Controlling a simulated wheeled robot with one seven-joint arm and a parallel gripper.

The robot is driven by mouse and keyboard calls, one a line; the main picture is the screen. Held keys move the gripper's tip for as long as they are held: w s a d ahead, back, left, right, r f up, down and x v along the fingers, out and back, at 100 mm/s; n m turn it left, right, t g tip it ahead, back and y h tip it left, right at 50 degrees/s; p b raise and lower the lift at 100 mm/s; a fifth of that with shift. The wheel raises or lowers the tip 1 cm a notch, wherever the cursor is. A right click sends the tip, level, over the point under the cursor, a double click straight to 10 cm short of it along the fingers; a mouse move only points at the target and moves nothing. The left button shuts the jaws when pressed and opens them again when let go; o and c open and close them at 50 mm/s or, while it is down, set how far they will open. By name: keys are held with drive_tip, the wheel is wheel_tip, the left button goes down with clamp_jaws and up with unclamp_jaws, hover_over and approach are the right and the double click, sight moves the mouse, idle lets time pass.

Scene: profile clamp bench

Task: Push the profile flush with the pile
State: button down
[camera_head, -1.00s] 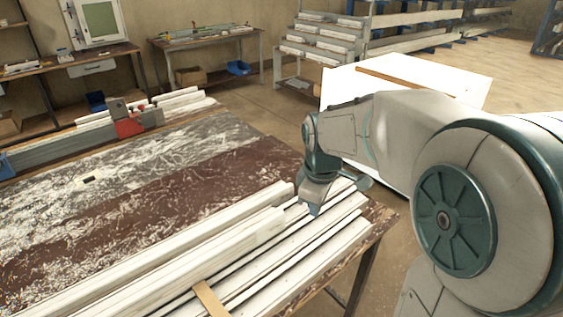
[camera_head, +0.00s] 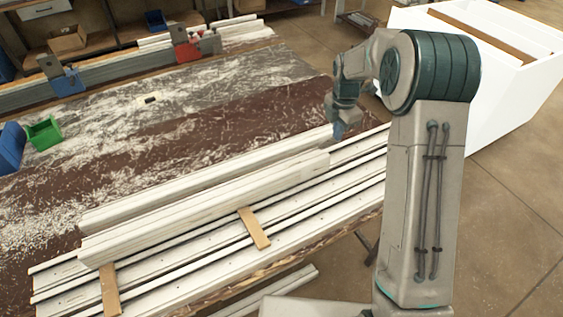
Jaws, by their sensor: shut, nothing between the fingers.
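The pile of long white profiles (camera_head: 190,252) lies along the front edge of the bench. On top lie white profiles (camera_head: 200,200), their right ends close to my gripper; one of these ends reaches a little further right than the one in front of it. My gripper (camera_head: 338,130) points down at the right end of the upper profiles. It looks shut and empty. I cannot tell whether it touches the profile end. My arm hides the right ends of the lower profiles.
Wooden spacers (camera_head: 254,228) lie across the lower profiles. A red clamp (camera_head: 187,50) and a blue clamp (camera_head: 65,80) stand on the rail at the back. A green bin (camera_head: 43,134) is at left. A white box (camera_head: 480,70) stands behind my arm.

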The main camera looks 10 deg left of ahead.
sight(280, 169)
drive_tip(key=shift+f+b, duration=2.05)
drive_tip(key=shift+f, duration=1.45)
drive_tip(key=shift+s+a+r, duration=0.15)
drive_tip(key=shift+s+a, duration=0.05)
drive_tip(key=shift+a, duration=0.15)
drive_tip(key=shift+s+a, duration=0.6)
drive_tip(key=shift+a, duration=0.2)
drive_tip(key=shift+s+a+b, duration=0.15)
drive_tip(key=shift+s+a, duration=1.4)
drive_tip(key=shift+a, duration=0.75)
drive_tip(key=shift+s+a+b, duration=0.2)
drive_tip(key=shift+s+a, duration=1.4)
drive_tip(key=shift+a, duration=0.75)
drive_tip(key=shift+s+a+b, duration=0.15)
drive_tip(key=shift+s+a, duration=1.4)
drive_tip(key=shift+a, duration=0.75)
drive_tip(key=shift+s+a, duration=0.25)
drive_tip(key=shift+a, duration=0.2)
drive_tip(key=shift+d, duration=0.15)
drive_tip(key=shift+w+d+r, duration=0.1)
drive_tip(key=shift+w+d, duration=0.35)
drive_tip(key=shift+d, duration=0.1)
drive_tip(key=shift+r+p, duration=2.25)
drive_tip(key=shift+r, duration=1.2)
